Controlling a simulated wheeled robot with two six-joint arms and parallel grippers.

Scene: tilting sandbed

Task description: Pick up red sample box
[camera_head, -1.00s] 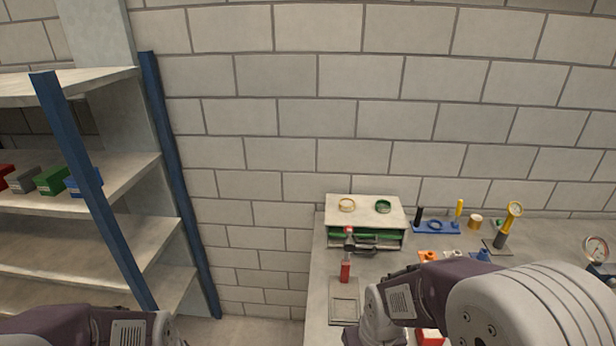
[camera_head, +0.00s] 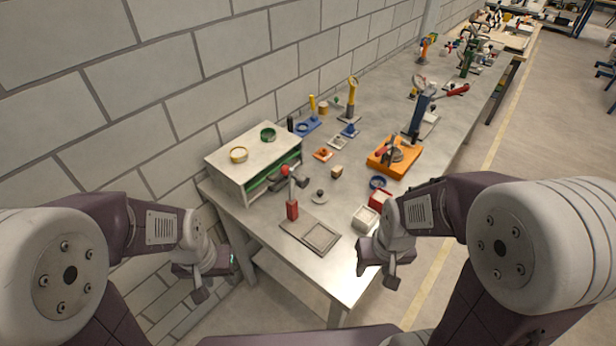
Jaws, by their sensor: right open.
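A small red box (camera_head: 380,199) sits on the workbench, just behind an open whitish box (camera_head: 365,219). My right gripper (camera_head: 378,274) is open and empty, in front of the bench's near edge and nearer to me than the red box; it does not touch it. My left gripper (camera_head: 214,280) hangs left of the bench's near corner, apart from everything; its jaw gap is not clear. No marking is readable on the red box, and its lower part is partly hidden by the whitish box.
A metal cabinet (camera_head: 226,168) with yellow and green rings stands on the bench at left. A red-handled hammer (camera_head: 292,211) and a flat grey tray (camera_head: 296,236) are nearby. An orange fixture (camera_head: 408,164) is farther back. Open floor lies right of the bench.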

